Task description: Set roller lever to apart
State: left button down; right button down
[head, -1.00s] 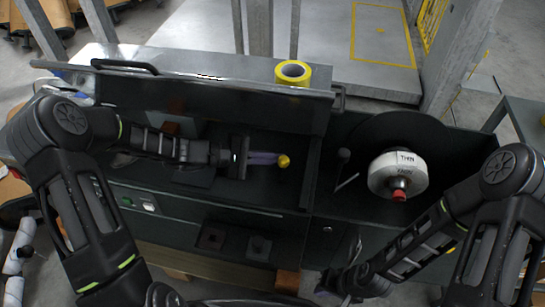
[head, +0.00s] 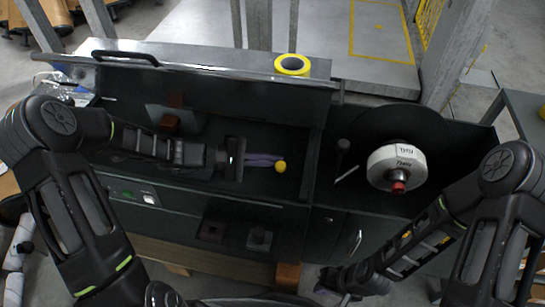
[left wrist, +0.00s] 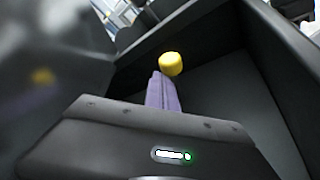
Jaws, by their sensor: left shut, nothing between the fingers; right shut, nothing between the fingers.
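The roller lever appears as a round yellow knob (head: 280,166) in the dark machine's left bay; its shaft is hidden. In the left wrist view the knob (left wrist: 171,64) shows just beyond my purple fingertips. My left gripper (head: 274,162) is shut and empty, its tips beside or against the knob; I cannot tell whether they touch. It also shows in the left wrist view (left wrist: 160,84). My right gripper (head: 338,286) is low at the front, away from the lever, small and partly dark; it is shut.
A raised metal-edged cover (head: 215,75) stands behind the bay, with a yellow tape roll (head: 292,64) on top. Bay walls surround my left gripper.

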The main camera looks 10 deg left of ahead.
pick_arm(q)
jog(key=shift+s+f, duration=0.1)
jog(key=shift+s, duration=0.35)
jog(key=shift+r, duration=0.7)
notch_tip(320, 180, up, 9)
jog(key=p, duration=0.1)
jog(key=shift+f+p, duration=0.2)
jog(key=shift+p, duration=0.2)
